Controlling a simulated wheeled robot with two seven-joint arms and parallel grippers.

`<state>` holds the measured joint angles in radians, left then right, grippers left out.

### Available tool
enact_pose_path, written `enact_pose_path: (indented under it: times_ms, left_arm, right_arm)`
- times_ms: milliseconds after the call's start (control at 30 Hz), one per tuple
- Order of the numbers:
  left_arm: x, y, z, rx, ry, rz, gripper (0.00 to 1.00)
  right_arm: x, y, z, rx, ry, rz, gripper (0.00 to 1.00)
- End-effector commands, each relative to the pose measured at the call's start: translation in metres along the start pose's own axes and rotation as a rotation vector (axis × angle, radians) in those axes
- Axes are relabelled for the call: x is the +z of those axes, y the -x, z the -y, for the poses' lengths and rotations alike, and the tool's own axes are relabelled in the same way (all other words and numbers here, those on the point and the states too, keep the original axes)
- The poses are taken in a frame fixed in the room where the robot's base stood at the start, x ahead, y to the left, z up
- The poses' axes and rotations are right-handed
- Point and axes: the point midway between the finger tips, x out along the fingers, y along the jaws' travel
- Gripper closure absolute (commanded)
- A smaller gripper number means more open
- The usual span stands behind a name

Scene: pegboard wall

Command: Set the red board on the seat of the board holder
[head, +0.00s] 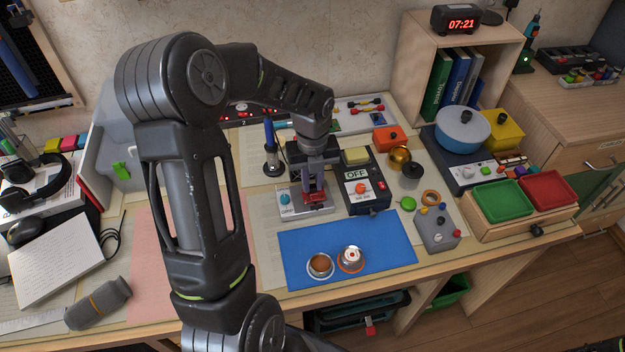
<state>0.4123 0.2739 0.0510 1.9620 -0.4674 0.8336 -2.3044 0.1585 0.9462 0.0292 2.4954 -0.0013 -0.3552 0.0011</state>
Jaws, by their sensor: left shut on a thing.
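My left gripper (316,192) points down over the middle of the desk, shut on a small red board (321,208). The red board is low, at the board holder (292,212), a light grey block with a teal knob on its left. The gripper and my arm cover much of the board and the holder. I cannot tell whether the board touches the seat or is just above it.
A blue mat (345,244) with two small cups lies in front. A dark device with an OFF display (366,188) stands close on the right, and a soldering iron stand (272,160) on the left. Green (501,200) and red (549,190) trays are further right.

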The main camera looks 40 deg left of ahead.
Motion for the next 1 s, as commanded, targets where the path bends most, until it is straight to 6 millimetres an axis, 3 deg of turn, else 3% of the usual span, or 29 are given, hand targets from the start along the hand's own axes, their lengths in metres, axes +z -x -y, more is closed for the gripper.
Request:
enact_pose_path:
  times_ms: [667, 700, 1000]
  left_arm:
    - [0.0002, -0.0026, 0.0003, 0.0, 0.0, 0.0, 1.0]
    - [0.0002, -0.0026, 0.0002, 0.0, 0.0, 0.0, 0.8]
    - [0.0003, -0.0025, 0.0003, 0.0, 0.0, 0.0, 0.57]
  right_arm:
    - [0.0, 0.0011, 0.0004, 0.0, 0.0, 0.0, 0.47]
    - [0.0, 0.0011, 0.0004, 0.0, 0.0, 0.0, 0.47]
    - [0.0, 0.0011, 0.0004, 0.0, 0.0, 0.0, 0.47]
